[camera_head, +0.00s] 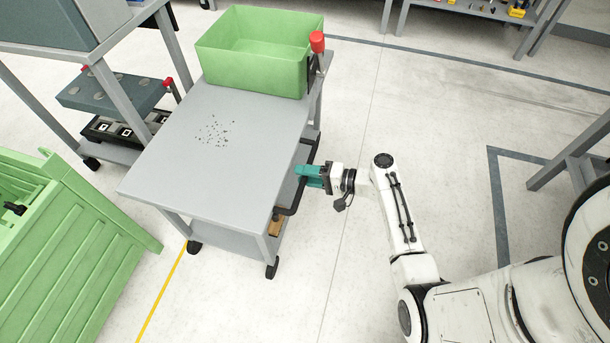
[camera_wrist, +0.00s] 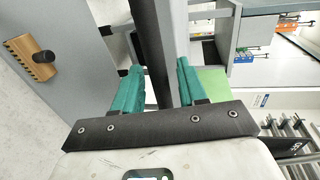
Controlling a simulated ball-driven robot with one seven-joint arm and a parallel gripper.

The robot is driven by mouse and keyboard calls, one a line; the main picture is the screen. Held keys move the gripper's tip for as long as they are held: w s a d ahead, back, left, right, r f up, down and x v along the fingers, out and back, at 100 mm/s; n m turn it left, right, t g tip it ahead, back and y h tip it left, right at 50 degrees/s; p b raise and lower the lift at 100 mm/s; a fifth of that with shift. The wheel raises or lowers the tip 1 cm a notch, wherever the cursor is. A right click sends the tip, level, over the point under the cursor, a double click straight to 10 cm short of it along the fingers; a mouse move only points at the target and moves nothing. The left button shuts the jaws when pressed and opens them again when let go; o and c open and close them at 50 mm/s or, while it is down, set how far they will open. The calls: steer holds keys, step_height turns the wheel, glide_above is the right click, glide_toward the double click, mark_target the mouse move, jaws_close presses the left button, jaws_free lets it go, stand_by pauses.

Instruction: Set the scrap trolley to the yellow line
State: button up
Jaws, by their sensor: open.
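The grey scrap trolley (camera_head: 190,160) stands on castors, with a green bin (camera_head: 250,75) at the far end of its top and dark specks scattered on the top. A black handle (camera_head: 290,208) runs along its right side. My gripper (camera_head: 303,177) is at this handle, with teal fingers. In the wrist view the handle bar (camera_wrist: 150,30) passes between the two fingers (camera_wrist: 158,85), which stand apart with gaps beside the bar. The yellow line (camera_head: 163,295) lies on the floor at lower left and reaches the trolley's near left castor; its further course is hidden.
A ribbed green container (camera_head: 80,260) stands close to the trolley's near left side. A grey bench (camera_head: 100,75) with a lower shelf is at the far left. A red-knobbed lever (camera_head: 317,42) rises beside the bin. Floor to the trolley's right is mostly clear; a wooden brush (camera_wrist: 30,58) lies on the lower shelf.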

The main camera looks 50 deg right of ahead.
steer(key=shift+w+f, duration=0.1)
steer(key=shift+w, duration=0.1)
jaws_close()
stand_by(0.3)
